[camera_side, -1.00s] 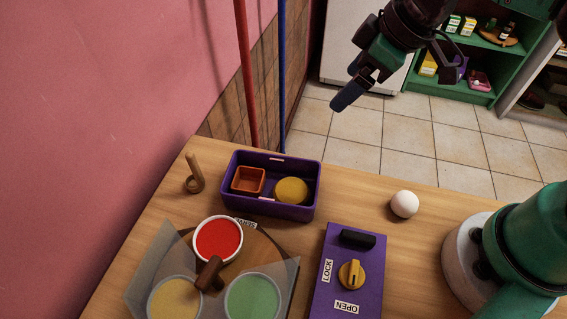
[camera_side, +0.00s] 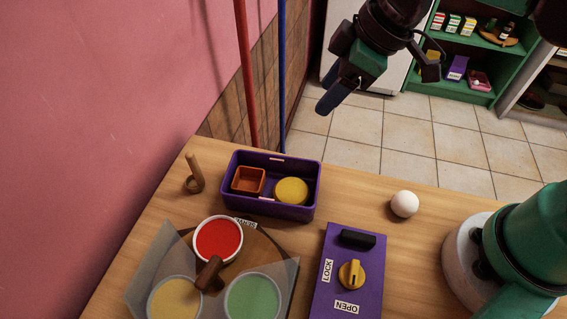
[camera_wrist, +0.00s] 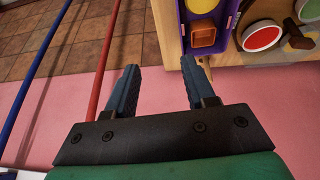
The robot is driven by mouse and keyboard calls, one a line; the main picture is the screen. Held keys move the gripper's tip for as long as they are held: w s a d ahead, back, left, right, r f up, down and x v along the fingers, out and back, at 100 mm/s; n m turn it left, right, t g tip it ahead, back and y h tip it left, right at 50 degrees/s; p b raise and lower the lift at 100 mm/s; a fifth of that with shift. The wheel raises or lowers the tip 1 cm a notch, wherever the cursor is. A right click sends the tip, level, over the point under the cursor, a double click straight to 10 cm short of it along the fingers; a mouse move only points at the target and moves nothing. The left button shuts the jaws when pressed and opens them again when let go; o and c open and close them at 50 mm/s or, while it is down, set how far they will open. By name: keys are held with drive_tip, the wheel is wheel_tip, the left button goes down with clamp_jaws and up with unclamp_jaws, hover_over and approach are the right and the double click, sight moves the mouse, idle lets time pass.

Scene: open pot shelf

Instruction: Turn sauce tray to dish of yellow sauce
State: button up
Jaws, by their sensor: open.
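The sauce tray (camera_side: 262,252) is a round wooden turntable at the table's front left. It carries a dish of red sauce (camera_side: 218,238) at the back, a dish of yellow sauce (camera_side: 174,301) at front left and a dish of green sauce (camera_side: 252,299) at front right. A dark brown handle (camera_side: 208,272) stands at its middle. A clear, angled panel (camera_side: 150,262) flanks the tray. My gripper (camera_side: 333,88) is open and empty, high beyond the table's back edge, well away from the tray. The wrist view shows its two blue fingers (camera_wrist: 160,72) apart and the red dish (camera_wrist: 262,36).
A purple bin (camera_side: 270,206) holds an orange square cup (camera_side: 248,180) and a yellow round piece (camera_side: 292,191). A purple box (camera_side: 334,296) with a yellow knob (camera_side: 351,274), a white ball (camera_side: 404,204) and a wooden peg (camera_side: 194,174) stand on the table. Red and blue poles rise behind.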

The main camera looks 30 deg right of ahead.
drive_tip(key=s+a+n+g+y, duration=0.1)
drive_tip(key=s+a+n+g, duration=0.15)
drive_tip(key=a+n, duration=0.6)
drive_tip(key=n+g, duration=0.4)
drive_tip(key=n, duration=0.3)
hover_over(208, 271)
drive_tip(key=w+d, duration=0.1)
drive_tip(key=d, duration=0.1)
wheel_tip(208, 271, down, 4)
drive_tip(key=r, duration=0.1)
drive_tip(key=shift+x, duration=2.75)
drive_tip(key=shift+w+d+f, duration=0.1)
drive_tip(key=shift+w, duration=0.1)
clamp_jaws()
